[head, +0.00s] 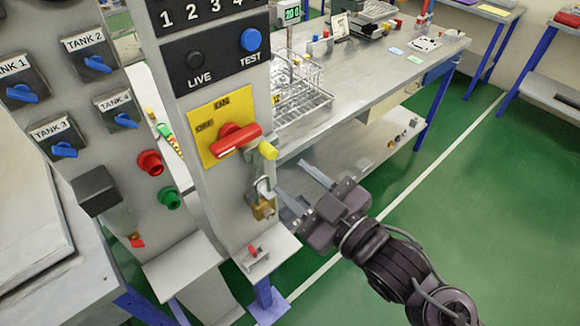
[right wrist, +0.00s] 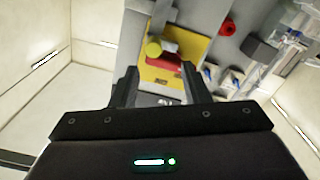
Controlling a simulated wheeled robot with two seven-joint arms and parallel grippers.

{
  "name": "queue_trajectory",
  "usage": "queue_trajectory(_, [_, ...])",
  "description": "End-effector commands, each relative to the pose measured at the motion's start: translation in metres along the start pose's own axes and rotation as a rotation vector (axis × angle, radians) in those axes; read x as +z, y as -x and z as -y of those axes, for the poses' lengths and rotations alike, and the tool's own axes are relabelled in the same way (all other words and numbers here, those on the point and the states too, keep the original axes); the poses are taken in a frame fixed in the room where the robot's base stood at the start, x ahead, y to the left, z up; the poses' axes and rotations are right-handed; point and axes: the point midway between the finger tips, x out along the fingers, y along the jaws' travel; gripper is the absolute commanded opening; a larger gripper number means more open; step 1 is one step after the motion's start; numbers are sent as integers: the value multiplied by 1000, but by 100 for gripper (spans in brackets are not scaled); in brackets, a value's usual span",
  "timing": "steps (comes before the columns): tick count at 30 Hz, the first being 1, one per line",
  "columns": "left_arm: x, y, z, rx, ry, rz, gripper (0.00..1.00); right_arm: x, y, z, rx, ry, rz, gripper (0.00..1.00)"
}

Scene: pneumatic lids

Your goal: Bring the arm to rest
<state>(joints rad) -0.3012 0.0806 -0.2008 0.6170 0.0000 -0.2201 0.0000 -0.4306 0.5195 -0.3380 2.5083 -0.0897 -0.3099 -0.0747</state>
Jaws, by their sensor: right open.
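My right gripper (head: 300,189) is open and empty. In the head view it is just right of the grey control post, near the brass padlock (head: 263,207) that hangs below the red rotary handle (head: 236,140). In the right wrist view my right gripper (right wrist: 160,88) has its two dark fingers apart, with the yellow switch plate (right wrist: 185,50) and the red handle (right wrist: 166,61) beyond them. I cannot tell whether a finger touches the padlock. My left gripper is not in view.
The grey post has a blue TEST knob (head: 251,40) and a small shelf (head: 262,255) with a red item. A panel with blue tank valves (head: 97,64) stands left. A workbench (head: 330,80) with a wire rack (head: 300,90) is behind. Green floor (head: 480,190) lies open at right.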

Motion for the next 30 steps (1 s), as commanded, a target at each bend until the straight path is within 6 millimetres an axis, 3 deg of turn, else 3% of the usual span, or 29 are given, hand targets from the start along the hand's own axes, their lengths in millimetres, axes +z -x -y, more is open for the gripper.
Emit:
queue_trajectory(20, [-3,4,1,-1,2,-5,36,4,3,0,2,-1,5,42])
queue_trajectory(23, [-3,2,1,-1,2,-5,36,29,-2,-1,10,-12,45,42])
queue_trajectory(25, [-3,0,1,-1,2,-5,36,64,-6,-2,21,-27,102,42])
queue_trajectory(29, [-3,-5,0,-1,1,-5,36,157,-11,0,48,-73,252,42])
queue_trajectory(30, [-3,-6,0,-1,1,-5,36,188,-10,1,57,-91,303,42])
